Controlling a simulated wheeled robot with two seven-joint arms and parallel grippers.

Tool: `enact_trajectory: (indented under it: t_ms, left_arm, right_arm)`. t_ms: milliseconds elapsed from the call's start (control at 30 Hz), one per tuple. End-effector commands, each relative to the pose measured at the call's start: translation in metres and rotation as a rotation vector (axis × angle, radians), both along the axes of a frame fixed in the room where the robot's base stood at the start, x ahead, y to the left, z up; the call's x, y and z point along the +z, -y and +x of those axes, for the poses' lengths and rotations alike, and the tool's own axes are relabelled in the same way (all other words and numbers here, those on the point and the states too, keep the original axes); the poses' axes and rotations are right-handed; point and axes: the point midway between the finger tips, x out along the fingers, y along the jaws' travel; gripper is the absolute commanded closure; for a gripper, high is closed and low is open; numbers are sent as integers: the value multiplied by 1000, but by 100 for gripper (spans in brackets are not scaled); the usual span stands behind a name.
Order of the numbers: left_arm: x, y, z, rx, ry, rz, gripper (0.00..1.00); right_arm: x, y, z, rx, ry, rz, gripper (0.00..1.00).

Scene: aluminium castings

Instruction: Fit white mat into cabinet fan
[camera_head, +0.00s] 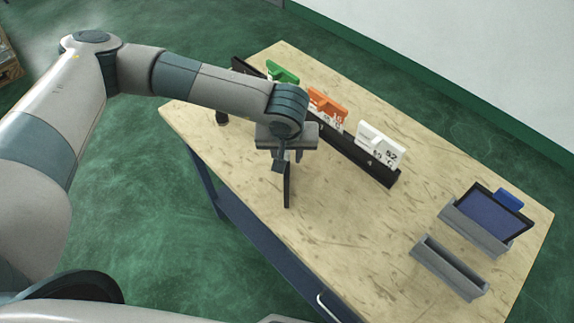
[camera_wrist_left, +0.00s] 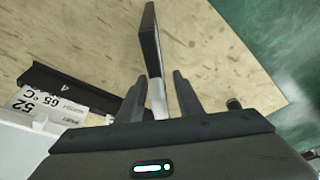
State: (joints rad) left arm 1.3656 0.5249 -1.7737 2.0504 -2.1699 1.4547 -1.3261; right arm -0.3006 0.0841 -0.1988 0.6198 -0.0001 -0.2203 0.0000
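My left gripper (camera_head: 287,157) points down over the middle of the table. In the left wrist view its two fingers (camera_wrist_left: 160,92) stand apart, one on each side of a thin upright dark panel (camera_wrist_left: 151,40). Small gaps show between the fingers and the panel, so the gripper looks open around it. The panel's lower part looks pale grey or white; I cannot tell whether this is the white mat. In the head view the dark panel (camera_head: 287,187) shows edge-on below the gripper. A grey holder (camera_head: 470,232) at the right carries a dark-framed panel with a blue face (camera_head: 490,214). My right gripper is out of view.
A long black rack (camera_head: 372,166) holds a green piece (camera_head: 282,73), an orange piece (camera_head: 326,103) and a white piece marked 52 (camera_head: 380,146). An empty-looking grey trough (camera_head: 449,267) lies at the front right. The tabletop (camera_head: 350,225) between is clear.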

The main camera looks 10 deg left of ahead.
Motion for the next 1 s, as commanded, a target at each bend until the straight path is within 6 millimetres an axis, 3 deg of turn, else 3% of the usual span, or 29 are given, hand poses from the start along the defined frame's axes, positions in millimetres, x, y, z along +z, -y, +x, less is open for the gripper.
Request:
enact_trajectory:
  t_ms: [233,400,767,1000]
  left_arm:
    - [0,0,0,0,0,0,67]
    - [1,0,0,1,0,0,100]
    - [1,0,0,1,1,-1,100]
    - [14,0,1,0,4,-3,100]
  right_arm:
    - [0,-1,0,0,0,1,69]
    - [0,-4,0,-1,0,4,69]
    - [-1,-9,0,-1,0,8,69]
    - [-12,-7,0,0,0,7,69]
